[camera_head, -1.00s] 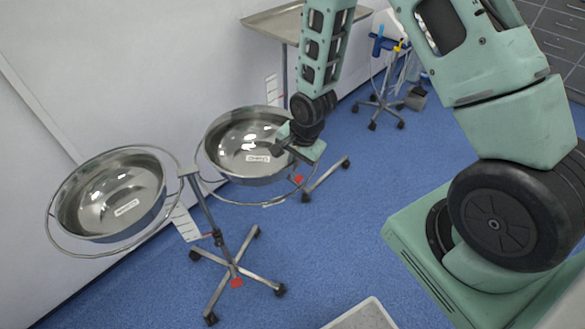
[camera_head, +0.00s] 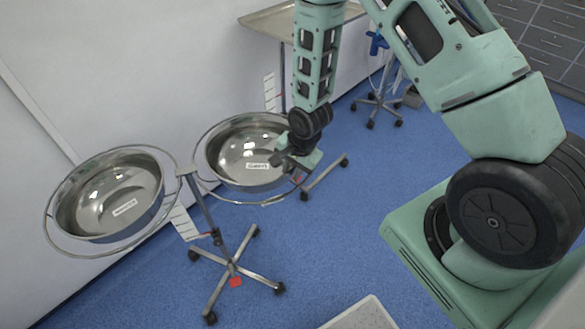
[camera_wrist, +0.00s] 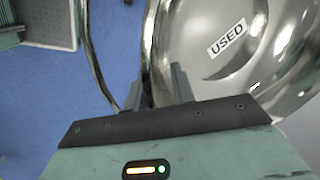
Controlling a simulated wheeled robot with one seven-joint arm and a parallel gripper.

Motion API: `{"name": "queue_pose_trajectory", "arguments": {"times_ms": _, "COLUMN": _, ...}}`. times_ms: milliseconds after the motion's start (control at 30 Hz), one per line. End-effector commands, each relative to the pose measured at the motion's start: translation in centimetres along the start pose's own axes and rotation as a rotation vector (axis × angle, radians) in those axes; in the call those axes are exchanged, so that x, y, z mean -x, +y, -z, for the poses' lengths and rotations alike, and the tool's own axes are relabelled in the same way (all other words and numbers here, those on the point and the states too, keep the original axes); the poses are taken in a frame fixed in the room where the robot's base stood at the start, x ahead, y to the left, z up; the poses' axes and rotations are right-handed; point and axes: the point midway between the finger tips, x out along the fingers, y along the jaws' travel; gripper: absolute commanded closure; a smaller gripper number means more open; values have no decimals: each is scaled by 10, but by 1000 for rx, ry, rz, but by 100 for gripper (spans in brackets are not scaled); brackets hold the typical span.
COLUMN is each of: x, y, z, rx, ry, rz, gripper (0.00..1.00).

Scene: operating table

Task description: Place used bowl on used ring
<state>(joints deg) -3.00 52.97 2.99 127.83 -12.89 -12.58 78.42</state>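The used bowl (camera_head: 238,160) is a shiny steel basin with a white label, which reads USED in the wrist view (camera_wrist: 278,38). My gripper (camera_head: 284,160) is at the bowl's right edge. In the wrist view its narrow-set fingers (camera_wrist: 158,88) straddle the bowl wall, one inside and one outside, and appear shut on it. The ring also curves past on the left there (camera_wrist: 95,65).
A second steel bowl (camera_head: 112,200) sits in the left hoop (camera_head: 88,255) of a wheeled stand (camera_head: 234,268). A metal tray table (camera_head: 268,24) stands behind, close to my arm. A white wall is at left; open blue floor lies to the right.

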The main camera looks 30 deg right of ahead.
Motion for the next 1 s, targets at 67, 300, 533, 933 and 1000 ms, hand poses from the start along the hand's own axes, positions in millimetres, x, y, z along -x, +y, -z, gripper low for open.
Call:
{"name": "queue_pose_trajectory", "arguments": {"times_ms": 67, "x": 2, "y": 0, "z": 0, "rx": 0, "ry": 0, "rz": 0, "gripper": 75}}
{"name": "queue_pose_trajectory", "arguments": {"times_ms": 300, "x": 26, "y": -2, "z": 1, "rx": -2, "ry": 2, "rz": 4, "gripper": 75}}
{"name": "queue_pose_trajectory", "arguments": {"times_ms": 533, "x": 70, "y": -2, "z": 1, "rx": -2, "ry": 2, "rz": 4, "gripper": 75}}
{"name": "queue_pose_trajectory", "arguments": {"times_ms": 933, "x": 120, "y": -1, "z": 0, "rx": 1, "ry": 0, "rz": 1, "gripper": 75}}
{"name": "queue_pose_trajectory", "arguments": {"times_ms": 1000, "x": 125, "y": -2, "z": -4, "rx": 23, "ry": -1, "rz": 0, "gripper": 75}}
